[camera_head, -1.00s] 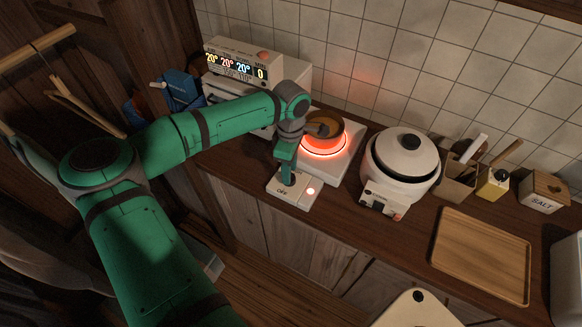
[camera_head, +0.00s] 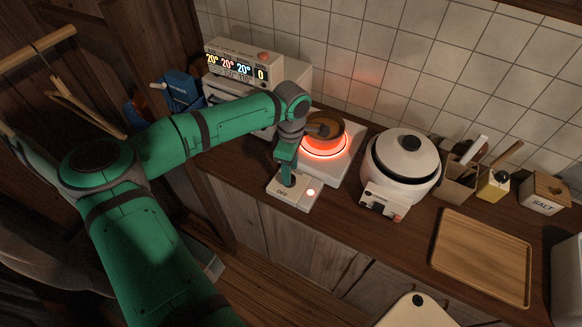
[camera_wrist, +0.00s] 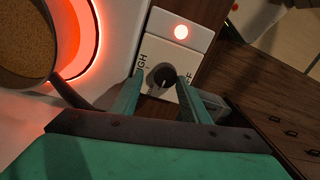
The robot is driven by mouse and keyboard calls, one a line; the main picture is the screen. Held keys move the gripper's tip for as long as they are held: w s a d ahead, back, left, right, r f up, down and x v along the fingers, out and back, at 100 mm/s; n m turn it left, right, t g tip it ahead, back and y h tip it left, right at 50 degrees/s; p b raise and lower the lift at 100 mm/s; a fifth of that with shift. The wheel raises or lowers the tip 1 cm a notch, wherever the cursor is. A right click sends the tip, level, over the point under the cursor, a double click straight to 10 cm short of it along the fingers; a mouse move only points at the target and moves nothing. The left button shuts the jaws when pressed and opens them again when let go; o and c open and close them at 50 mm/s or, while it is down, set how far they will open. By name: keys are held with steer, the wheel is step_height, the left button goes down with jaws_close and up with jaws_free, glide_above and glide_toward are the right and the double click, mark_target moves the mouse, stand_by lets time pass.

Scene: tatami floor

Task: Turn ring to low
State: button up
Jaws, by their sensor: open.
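The ring (camera_head: 325,150) on the white cooker glows bright orange-red, with a pot (camera_head: 327,128) standing on it. The ring's glowing edge also shows in the wrist view (camera_wrist: 88,45), beside the pot holding brown grainy contents (camera_wrist: 22,35). The dark round knob (camera_wrist: 162,77) sits on the white control panel (camera_wrist: 190,22), between labels that read HIGH and partly OFF. A round light on the panel is lit. My gripper (camera_wrist: 157,82) is open, with one green finger on each side of the knob. Contact with the knob cannot be told. LOW is not readable.
A white rice cooker (camera_head: 402,165) stands right of the ring. A wooden tray (camera_head: 482,255), a salt box (camera_head: 545,192) and a utensil holder (camera_head: 458,182) are further right. A white machine with a lit display (camera_head: 236,68) stands behind my arm.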

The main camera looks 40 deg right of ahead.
steer(key=shift+s+a+f, duration=0.1)
steer(key=shift+a+f, duration=0.15)
steer(key=shift+f, duration=0.25)
steer(key=shift+s+a+f, duration=0.1)
steer(key=shift+a+f, duration=0.15)
steer(key=shift+f, duration=0.25)
step_height(320, 180, up, 13)
steer(key=d, duration=0.1)
steer(key=shift+w+d, duration=0.15)
steer(key=shift+w, duration=0.1)
steer(key=shift+f, duration=0.15)
